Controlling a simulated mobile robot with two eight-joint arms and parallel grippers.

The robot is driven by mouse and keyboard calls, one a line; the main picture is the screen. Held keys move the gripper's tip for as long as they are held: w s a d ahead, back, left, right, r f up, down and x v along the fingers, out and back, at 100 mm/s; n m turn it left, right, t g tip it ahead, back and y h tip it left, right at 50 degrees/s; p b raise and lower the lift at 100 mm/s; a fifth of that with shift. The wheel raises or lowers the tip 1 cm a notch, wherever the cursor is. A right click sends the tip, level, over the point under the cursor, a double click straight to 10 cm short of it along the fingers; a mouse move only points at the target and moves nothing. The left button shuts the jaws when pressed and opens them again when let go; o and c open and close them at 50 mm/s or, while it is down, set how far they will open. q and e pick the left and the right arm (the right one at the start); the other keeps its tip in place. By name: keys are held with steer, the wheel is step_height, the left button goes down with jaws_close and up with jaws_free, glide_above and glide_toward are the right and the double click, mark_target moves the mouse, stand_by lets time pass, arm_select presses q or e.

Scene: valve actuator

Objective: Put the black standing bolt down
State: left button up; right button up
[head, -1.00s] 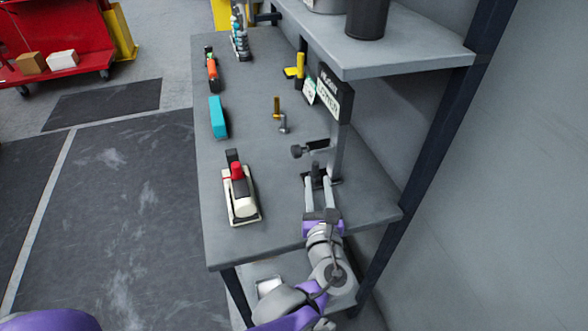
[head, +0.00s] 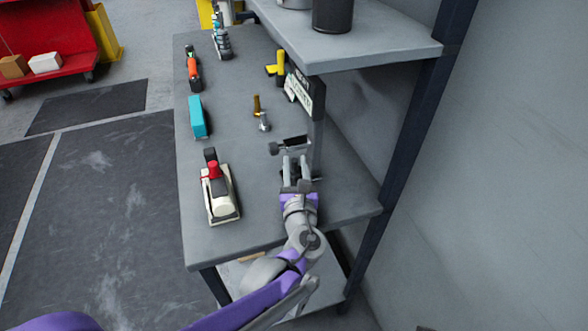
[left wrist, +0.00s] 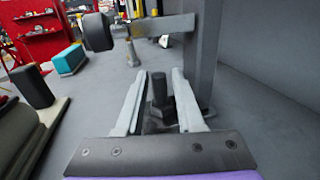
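The black bolt (left wrist: 160,96) stands upright in the left wrist view, its shaft up and a wider hexagonal part below. My left gripper (head: 297,168) is low over the near right end of the grey table (head: 250,230). In the left wrist view the two pale fingers of my left gripper (left wrist: 157,100) are apart, one on each side of the bolt, with narrow gaps showing. In the head view the gripper mostly hides the bolt. The bolt's lower end is hard to make out. My right gripper is not in view.
A grey post with a side arm and black knob (left wrist: 97,32) rises just beyond the bolt. A white tool with a red knob (head: 220,195) lies left of my gripper. A gold bolt (head: 257,105) and a silver bolt (head: 264,122) stand farther back. A shelf (head: 370,50) overhangs the right.

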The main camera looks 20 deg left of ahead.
mark_target(294, 160)
arm_select(q)
steer(key=x, duration=0.4)
steer(key=shift+w+a+f, duration=0.1)
steer(key=shift+w+f, duration=0.05)
steer(key=shift+f, duration=0.05)
jaws_close()
